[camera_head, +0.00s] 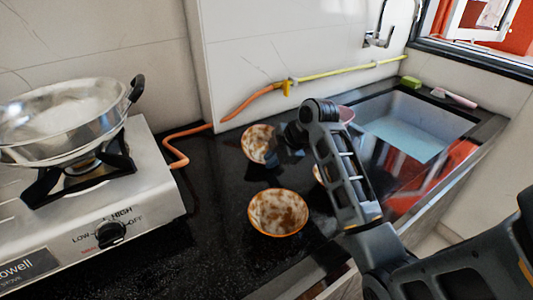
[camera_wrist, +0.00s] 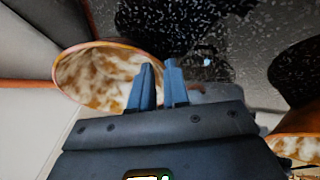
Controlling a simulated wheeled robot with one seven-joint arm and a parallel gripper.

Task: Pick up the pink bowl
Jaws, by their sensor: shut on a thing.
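My gripper (camera_wrist: 159,72) is shut on the rim of a brown-and-white marbled bowl (camera_wrist: 92,72) with an orange rim. One finger lies over the bowl's inside, the other beyond its rim. In the head view this bowl (camera_head: 256,144) looks tilted, its inside facing the camera, just left of my gripper. I cannot tell whether it is clear of the counter.
A second marbled bowl (camera_head: 278,212) stands nearer on the black counter. Another orange-rimmed piece is mostly hidden behind my arm. A gas stove (camera_head: 150,190) with a steel pan (camera_head: 65,115) is at left, an orange hose (camera_head: 175,150) beside it. A sink (camera_head: 410,128) is at right.

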